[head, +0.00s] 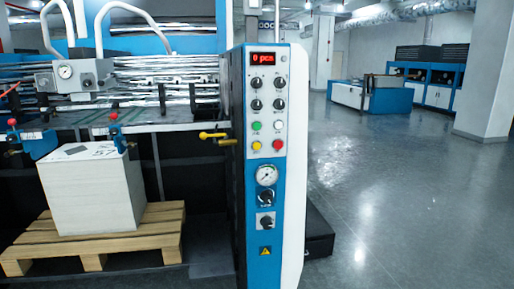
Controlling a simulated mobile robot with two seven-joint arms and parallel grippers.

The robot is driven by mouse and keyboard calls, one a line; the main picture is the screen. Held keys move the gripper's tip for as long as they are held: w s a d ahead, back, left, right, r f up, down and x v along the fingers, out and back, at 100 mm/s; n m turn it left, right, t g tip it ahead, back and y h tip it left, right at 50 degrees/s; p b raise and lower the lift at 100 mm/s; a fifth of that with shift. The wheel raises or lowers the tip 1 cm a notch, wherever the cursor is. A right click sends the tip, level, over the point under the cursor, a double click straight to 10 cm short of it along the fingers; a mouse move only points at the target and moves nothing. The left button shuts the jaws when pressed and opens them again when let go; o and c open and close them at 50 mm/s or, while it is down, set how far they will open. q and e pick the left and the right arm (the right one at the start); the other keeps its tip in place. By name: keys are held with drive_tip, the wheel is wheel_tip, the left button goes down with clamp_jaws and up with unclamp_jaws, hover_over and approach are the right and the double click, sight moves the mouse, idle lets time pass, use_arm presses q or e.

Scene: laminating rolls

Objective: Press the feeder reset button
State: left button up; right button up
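A blue and white control panel (267,150) stands upright in the middle of the head view. It has a red display (262,58) reading "0 pcs" and several black knobs below that. Under the knobs are a green button (256,126), a pale button (278,125), a yellow button (256,146) and a red button (278,144). Their labels are too small to read, so I cannot tell which is the feeder reset button. Neither of my grippers is in view.
A gauge (267,174) and a black rotary switch (266,222) sit lower on the panel. A yellow-tipped lever (212,135) sticks out at its left. A white paper stack (92,195) rests on a wooden pallet (150,229). The grey floor (400,200) at right is clear.

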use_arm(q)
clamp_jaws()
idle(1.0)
